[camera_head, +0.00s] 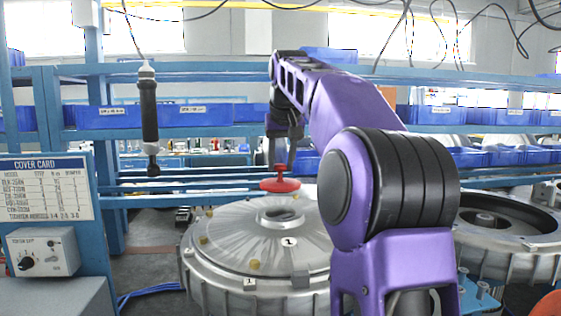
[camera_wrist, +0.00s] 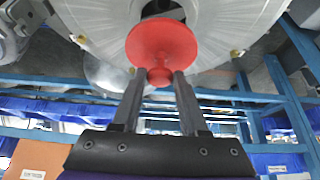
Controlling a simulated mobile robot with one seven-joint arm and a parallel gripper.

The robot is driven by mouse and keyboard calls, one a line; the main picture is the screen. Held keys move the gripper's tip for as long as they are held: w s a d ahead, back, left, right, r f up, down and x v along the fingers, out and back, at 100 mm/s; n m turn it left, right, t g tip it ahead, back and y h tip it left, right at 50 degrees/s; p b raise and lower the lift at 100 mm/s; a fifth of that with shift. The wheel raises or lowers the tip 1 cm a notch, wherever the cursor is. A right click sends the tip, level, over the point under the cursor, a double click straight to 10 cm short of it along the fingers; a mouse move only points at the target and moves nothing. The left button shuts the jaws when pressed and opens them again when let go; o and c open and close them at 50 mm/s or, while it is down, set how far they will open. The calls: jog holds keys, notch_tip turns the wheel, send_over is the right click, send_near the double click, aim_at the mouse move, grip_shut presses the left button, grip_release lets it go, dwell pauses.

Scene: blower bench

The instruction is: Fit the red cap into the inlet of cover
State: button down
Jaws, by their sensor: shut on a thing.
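The red cap (camera_head: 280,181) is a flat red disc with a short knob on top. My gripper (camera_head: 281,160) is shut on the knob and holds the cap roughly level. The cap is above the inlet (camera_head: 279,214), a round raised opening in the middle of the silver cover (camera_head: 232,245); a gap shows between them in the head view. In the wrist view the cap (camera_wrist: 163,50) sits at the fingertips (camera_wrist: 160,76) and hides part of the inlet (camera_wrist: 161,9) behind it. The cover carries a label "1" and several brass-coloured fittings.
A second round housing (camera_head: 490,220) with a dark opening stands at the right. Blue shelf rails with bins (camera_head: 130,115) run behind the cover.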

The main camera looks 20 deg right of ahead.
aim_at(281, 183)
jog(key=shift+s, duration=0.1)
jog(key=shift+f, duration=0.3)
jog(key=shift+f+b, duration=1.85)
jog(key=shift+f, duration=0.3)
jog(key=shift+f+b, duration=0.5)
jog(key=shift+f, duration=0.45)
jog(key=shift+c, duration=1.8)
grip_release()
jog(key=p+v, duration=0.4)
jog(key=v, duration=1.3)
jog(key=shift+r, duration=0.2)
jog(key=shift+a, duration=0.1)
